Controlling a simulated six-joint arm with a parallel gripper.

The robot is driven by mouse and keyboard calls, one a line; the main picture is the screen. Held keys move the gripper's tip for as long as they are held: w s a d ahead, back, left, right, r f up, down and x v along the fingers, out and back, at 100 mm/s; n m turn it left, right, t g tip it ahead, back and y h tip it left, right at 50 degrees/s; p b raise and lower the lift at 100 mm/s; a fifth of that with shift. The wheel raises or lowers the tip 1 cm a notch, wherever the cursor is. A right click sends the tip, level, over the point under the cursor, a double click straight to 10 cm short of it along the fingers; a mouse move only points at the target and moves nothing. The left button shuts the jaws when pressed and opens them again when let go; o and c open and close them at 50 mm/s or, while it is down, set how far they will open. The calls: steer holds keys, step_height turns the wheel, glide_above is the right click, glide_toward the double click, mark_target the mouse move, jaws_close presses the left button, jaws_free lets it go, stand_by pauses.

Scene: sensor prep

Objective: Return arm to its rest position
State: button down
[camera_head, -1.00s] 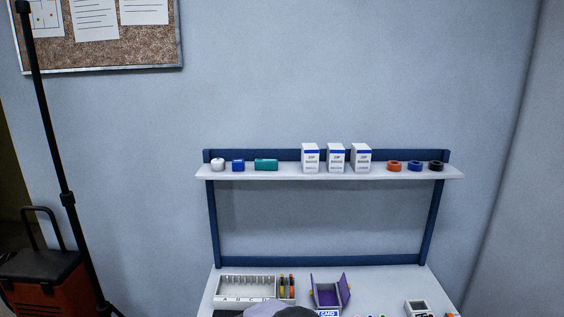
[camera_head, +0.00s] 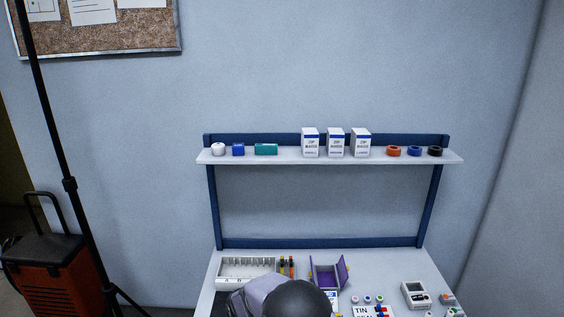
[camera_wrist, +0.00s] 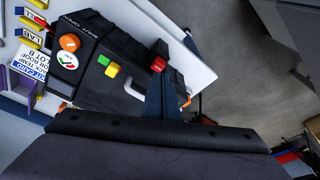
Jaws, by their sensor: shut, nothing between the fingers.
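My arm shows at the bottom of the head view as a grey link and a dark rounded joint (camera_head: 296,299), in front of the white table (camera_head: 436,275). My gripper itself is out of the head view. In the wrist view my gripper (camera_wrist: 160,50) shows as narrow dark fingers, shut and empty. Behind them is a black case (camera_wrist: 110,62) with an orange round knob (camera_wrist: 69,42) and small yellow, green and red pieces. I cannot tell the distance between the fingers and the case.
A shelf (camera_head: 285,156) above holds white boxes and tape rolls. In the wrist view, grey floor (camera_wrist: 236,70) lies right of the table edge.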

steer(key=s+d+f+g+h, duration=0.2)
steer(key=s+d+f+g, duration=0.15)
steer(key=s+d, duration=0.45)
steer(key=s+d+r+g, duration=0.1)
steer(key=s+d+r, duration=0.15)
steer(key=s, duration=0.45)
steer(key=s+d+r+g, duration=0.1)
steer(key=s+d, duration=0.2)
steer(key=s, duration=0.3)
steer(key=s+d+r+m, duration=0.3)
steer(key=s+d+r, duration=0.4)
steer(key=d+r, duration=0.1)
steer(key=w+d+r+m+t, duration=0.3)
steer(key=w+d+r, duration=0.1)
steer(key=d+r, duration=0.1)
steer(key=shift+r+y, duration=0.4)
steer(key=shift+r, duration=0.35)
steer(key=shift+w+d, duration=0.1)
